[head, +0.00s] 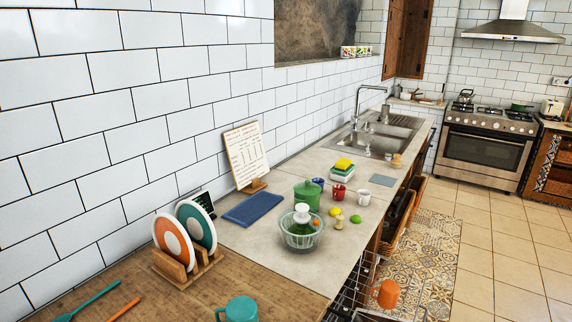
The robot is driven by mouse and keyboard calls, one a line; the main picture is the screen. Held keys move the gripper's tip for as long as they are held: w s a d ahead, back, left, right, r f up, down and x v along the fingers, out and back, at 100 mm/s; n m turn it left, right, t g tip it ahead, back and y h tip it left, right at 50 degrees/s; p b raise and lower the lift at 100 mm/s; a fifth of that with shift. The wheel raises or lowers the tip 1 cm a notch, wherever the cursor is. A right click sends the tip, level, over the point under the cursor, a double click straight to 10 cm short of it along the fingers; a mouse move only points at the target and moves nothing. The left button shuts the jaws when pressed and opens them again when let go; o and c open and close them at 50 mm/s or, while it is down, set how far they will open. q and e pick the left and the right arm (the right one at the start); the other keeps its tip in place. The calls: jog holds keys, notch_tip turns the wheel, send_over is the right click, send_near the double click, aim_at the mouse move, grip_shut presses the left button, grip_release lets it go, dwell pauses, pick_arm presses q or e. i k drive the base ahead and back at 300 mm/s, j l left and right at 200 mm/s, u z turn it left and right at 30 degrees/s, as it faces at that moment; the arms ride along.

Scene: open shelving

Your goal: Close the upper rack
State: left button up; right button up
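A dark wire rack (350,290) shows at the bottom of the head view, just right of the counter's front edge. It appears to extend out from under the counter. Only a small part of it is in view, and the counter and the picture's lower edge hide the rest. I cannot tell how far out it stands. An orange cup (388,293) shows at its right side; I cannot tell what it rests on. Neither of my grippers is in view.
A teal mug (238,309) stands on the wooden top. Open drawers (402,215) stick out farther along. The tiled floor (500,255) at right is clear.

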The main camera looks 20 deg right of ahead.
aim_at(405, 309)
jog(key=l+z, duration=0.3)
jog(key=z, duration=0.15)
jog(key=l+z, duration=0.7)
jog(key=z, duration=0.15)
